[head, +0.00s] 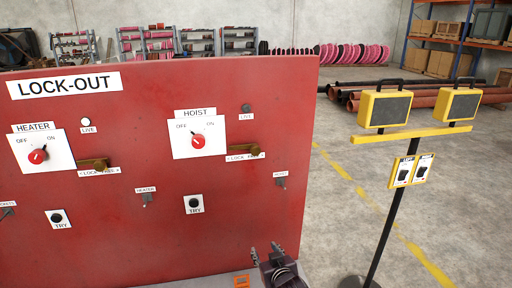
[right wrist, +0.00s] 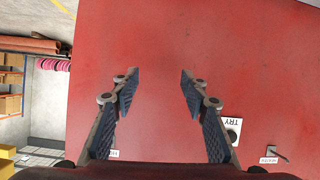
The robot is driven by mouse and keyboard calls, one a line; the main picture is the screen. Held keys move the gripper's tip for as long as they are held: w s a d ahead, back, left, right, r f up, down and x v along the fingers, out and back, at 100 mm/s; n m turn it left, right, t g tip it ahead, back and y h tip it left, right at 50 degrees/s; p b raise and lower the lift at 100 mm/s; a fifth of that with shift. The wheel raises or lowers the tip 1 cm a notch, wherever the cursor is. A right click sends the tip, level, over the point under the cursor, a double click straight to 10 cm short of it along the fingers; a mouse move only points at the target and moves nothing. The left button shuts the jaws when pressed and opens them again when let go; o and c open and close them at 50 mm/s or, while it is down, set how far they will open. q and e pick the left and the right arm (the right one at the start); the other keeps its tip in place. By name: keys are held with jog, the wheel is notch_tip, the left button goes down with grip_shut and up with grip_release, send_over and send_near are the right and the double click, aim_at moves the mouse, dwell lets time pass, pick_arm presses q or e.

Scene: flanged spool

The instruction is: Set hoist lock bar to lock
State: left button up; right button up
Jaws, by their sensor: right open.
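The hoist lock bar (head: 243,149) is a short brass bar on the red lock-out board (head: 130,220), below and right of the HOIST dial (head: 198,142). It lies about level above a small LOCK / FREE label (head: 245,157); I cannot tell which word it points to. My right gripper (head: 264,250) is low, in front of the board's bottom right, below the hoist bar and apart from it. In the right wrist view its fingers (right wrist: 160,85) are spread and empty before bare red board. The hoist bar is not seen there. My left gripper is out of view.
A similar heater lock bar (head: 93,163) sits at left. The hoist TRY button (head: 194,204) and a small toggle (head: 281,182) flank the area below the hoist bar. A black stand (head: 392,215) with yellow-framed lamps stands right of the board. Floor between is clear.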

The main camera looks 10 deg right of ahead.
jog(key=w+r+t, duration=0.2)
jog(key=r, duration=0.7)
jog(key=w+r+t, duration=0.1)
jog(key=w+r, duration=0.1)
jog(key=r, duration=0.8)
jog(key=m+t+p, duration=0.1)
jog(key=t+p, duration=0.1)
send_near(256, 152)
jog(key=w, duration=0.2)
jog(key=shift+w+p, duration=0.9)
jog(key=shift+w, duration=3.2)
grip_shut()
